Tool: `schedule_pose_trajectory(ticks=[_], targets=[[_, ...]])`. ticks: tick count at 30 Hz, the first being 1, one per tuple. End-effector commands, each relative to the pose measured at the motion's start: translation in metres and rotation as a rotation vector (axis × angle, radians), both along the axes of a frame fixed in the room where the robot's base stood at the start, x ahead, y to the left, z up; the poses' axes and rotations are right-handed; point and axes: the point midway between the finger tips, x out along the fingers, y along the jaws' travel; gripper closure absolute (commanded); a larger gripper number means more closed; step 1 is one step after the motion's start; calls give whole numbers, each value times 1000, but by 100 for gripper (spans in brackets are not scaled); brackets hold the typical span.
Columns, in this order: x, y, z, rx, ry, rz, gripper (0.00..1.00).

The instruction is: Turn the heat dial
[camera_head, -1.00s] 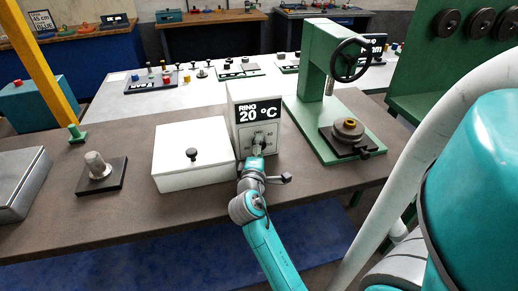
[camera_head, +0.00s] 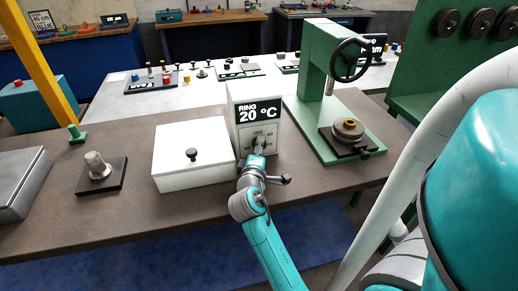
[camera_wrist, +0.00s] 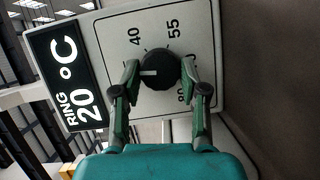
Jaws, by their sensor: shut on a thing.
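The heat dial (camera_wrist: 160,69) is a round black knob with a white pointer line, on a white panel (camera_wrist: 208,60). Its line points left in the wrist view, toward the display side. The numbers 40 and 55 show near the dial; another mark is partly hidden by a finger. My gripper (camera_wrist: 160,72) is shut on the dial, one finger on each side. In the head view, my gripper (camera_head: 261,151) reaches the panel front and partly hides the dial. The display (camera_head: 258,112) on the panel reads "RING 20 °C".
A white lidded box (camera_head: 192,168) with a black knob stands just left of the panel. A green press (camera_head: 318,75) with a handwheel stands to the right. A metal piece on a dark plate (camera_head: 102,178) sits further left. The brown bench front (camera_head: 130,225) is clear.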

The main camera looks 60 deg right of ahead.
Motion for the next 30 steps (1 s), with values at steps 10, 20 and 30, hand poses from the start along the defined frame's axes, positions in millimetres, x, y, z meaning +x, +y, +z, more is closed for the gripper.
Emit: schedule_pose_trajectory(ticks=[10,20,30], targets=[[-1,-1,3,201,-236,-1,92],[-2,-2,4,406,-475,-1,92],[-4,-4,6,615,-720,-3,92]])
